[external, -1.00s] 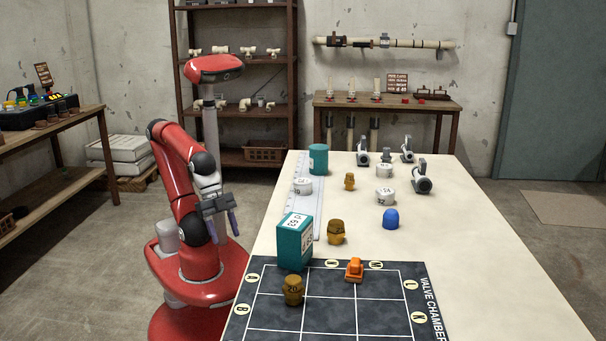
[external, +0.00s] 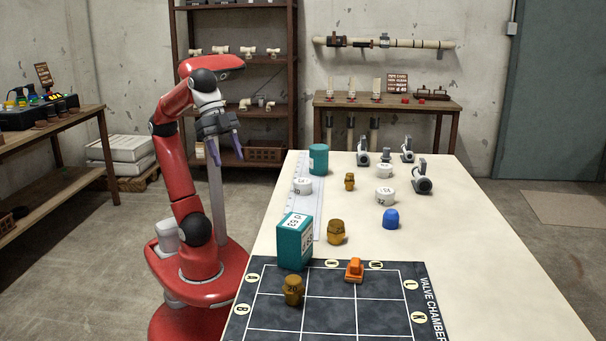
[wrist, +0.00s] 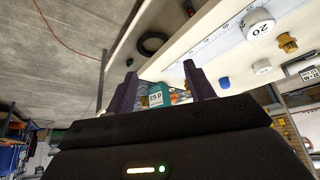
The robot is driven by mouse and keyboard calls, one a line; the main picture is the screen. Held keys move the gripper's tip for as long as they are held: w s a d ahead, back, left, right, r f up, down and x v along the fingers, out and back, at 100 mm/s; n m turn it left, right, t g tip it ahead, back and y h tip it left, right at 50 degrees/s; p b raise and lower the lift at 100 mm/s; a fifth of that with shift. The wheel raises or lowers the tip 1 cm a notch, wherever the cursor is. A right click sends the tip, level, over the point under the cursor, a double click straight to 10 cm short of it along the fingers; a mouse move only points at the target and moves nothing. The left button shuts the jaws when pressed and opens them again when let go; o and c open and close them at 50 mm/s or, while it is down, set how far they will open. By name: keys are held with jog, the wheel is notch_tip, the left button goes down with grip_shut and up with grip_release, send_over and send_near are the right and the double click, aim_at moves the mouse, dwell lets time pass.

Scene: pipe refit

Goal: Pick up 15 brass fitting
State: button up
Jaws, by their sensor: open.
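Three brass fittings show in the external view. A small brass fitting (external: 349,181) stands far back on the table, a larger brass fitting (external: 336,232) stands mid-table, and another brass fitting (external: 293,290), seemingly marked 20, stands on the dark grid mat. I cannot read a 15 on any of them. My gripper (external: 226,154) is open and empty, raised left of the table, apart from every fitting. In the wrist view, one brass fitting (wrist: 287,43) shows at the upper right, outside the jaws; which one it is I cannot tell.
A tall teal box (external: 295,242) stands at the mat's back left edge. An orange piece (external: 354,270), a blue cap (external: 390,218), white caps (external: 384,197), a teal cylinder (external: 318,158) and grey valves (external: 422,180) stand around. The table's right side (external: 480,250) is clear.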

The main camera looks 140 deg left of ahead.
jog(key=w+a+n+y, duration=0.2)
jog(key=w+a+n, duration=0.1)
jog(key=w+a, duration=0.5)
jog(key=n+g+y, duration=0.1)
jog(key=n+y, duration=0.1)
jog(key=n, duration=0.3)
send_near(350, 173)
jog(key=w+a+r, duration=0.1)
jog(key=w, duration=0.1)
notch_tip(350, 173, down, 6)
jog(key=shift+w+a+r+b, duration=0.1)
jog(key=shift+w+r+b, duration=0.05)
jog(key=shift+r+b, duration=0.15)
jog(key=x, duration=0.7)
jog(key=shift+a, duration=0.15)
jog(key=shift+c, duration=0.4)
jog(key=shift+r, duration=0.1)
jog(key=c, duration=0.9)
